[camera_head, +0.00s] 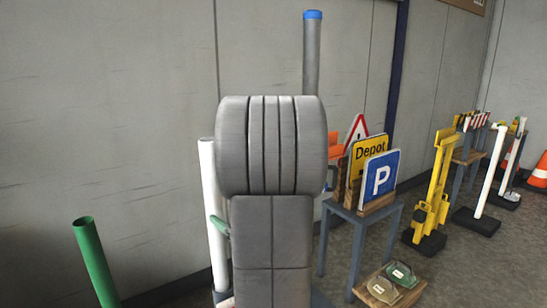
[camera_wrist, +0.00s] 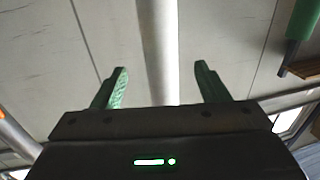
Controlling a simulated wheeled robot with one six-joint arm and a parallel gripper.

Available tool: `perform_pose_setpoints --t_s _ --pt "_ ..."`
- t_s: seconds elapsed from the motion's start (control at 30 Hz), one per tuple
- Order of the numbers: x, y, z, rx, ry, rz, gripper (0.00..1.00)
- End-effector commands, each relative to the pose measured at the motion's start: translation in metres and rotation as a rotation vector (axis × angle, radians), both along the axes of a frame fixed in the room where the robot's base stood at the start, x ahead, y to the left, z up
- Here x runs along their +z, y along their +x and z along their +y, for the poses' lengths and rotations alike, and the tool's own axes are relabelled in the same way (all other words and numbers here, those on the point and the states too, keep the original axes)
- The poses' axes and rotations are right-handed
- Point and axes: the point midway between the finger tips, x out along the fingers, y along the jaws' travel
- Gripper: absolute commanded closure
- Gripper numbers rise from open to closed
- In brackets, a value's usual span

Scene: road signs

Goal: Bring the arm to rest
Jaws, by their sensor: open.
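My gripper (camera_wrist: 161,67) shows in the wrist view with its two green fingers spread wide. A white pole (camera_wrist: 158,40) appears between the fingers in that view; its distance from them cannot be told. In the head view my grey arm fills the middle and hides most of the gripper. A small green part that looks like a finger shows at the arm's left edge, in front of a white upright pole (camera_head: 207,170). Nothing is seen held.
A green pole (camera_head: 95,262) stands at left. A blue-capped grey pole (camera_head: 311,50) rises behind my arm. Right of it, a table (camera_head: 364,219) holds a blue P sign (camera_head: 380,177) and a yellow Depot sign (camera_head: 357,152). A yellow stand (camera_head: 434,196) and orange cone (camera_head: 539,172) are farther right.

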Motion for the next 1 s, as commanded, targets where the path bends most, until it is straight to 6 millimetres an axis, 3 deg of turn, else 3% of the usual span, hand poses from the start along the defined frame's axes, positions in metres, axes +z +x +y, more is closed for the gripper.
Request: perform_pose_setpoints --t_s 0.33,1.0 --pt "0.000 -0.031 -0.032 -0.003 0.001 0.001 0.32" --pt "-0.002 0.048 0.050 0.005 0.000 0.000 0.32"
